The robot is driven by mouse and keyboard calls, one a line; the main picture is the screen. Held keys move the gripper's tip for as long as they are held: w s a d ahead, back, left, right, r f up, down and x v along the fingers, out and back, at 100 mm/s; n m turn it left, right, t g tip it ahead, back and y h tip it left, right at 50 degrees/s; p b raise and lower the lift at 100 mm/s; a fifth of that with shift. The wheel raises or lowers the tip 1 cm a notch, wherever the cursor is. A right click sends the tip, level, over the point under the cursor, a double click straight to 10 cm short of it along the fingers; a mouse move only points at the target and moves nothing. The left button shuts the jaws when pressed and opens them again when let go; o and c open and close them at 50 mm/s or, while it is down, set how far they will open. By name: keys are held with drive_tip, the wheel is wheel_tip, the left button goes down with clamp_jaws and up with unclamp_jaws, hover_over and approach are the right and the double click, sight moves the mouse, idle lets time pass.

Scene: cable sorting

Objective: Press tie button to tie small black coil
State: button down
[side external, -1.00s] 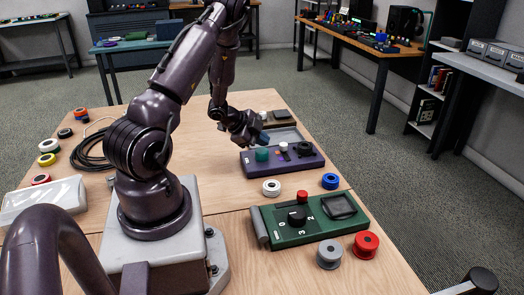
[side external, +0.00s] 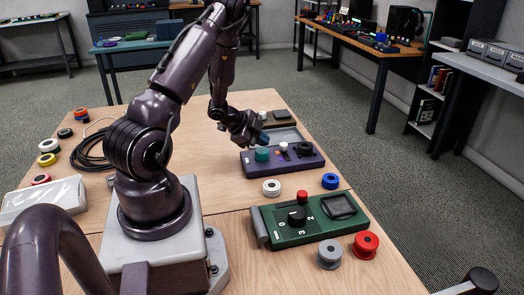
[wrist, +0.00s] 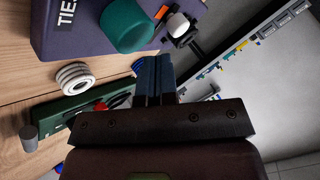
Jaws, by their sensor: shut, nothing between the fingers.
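The purple tie machine (side external: 283,166) lies on the wooden table; its "TIE" lettering shows in the wrist view (wrist: 66,12). A teal round button (side external: 262,155) stands on its left part, and it also shows in the wrist view (wrist: 126,26). A small black ring-shaped thing (side external: 305,148), which looks like the small black coil, sits on the machine's right part. My gripper (side external: 263,137) is shut and empty. It is above and behind the teal button in the side view. In the wrist view its blue fingers (wrist: 153,72) are together beside the button, apparently apart from it.
A white-topped knob (side external: 283,147) stands between the button and the black ring. A white spool (side external: 271,188) and blue spool (side external: 330,181) lie in front. A green device (side external: 305,218) with a dial and red button is nearer. A large black cable coil (side external: 92,150) lies left.

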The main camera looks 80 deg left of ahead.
sight(262, 151)
drive_tip(key=shift+f, duration=0.4)
drive_tip(key=shift+f, duration=0.8)
idle(0.9)
drive_tip(key=shift+r, duration=1.2)
drive_tip(key=shift+r, duration=2.55)
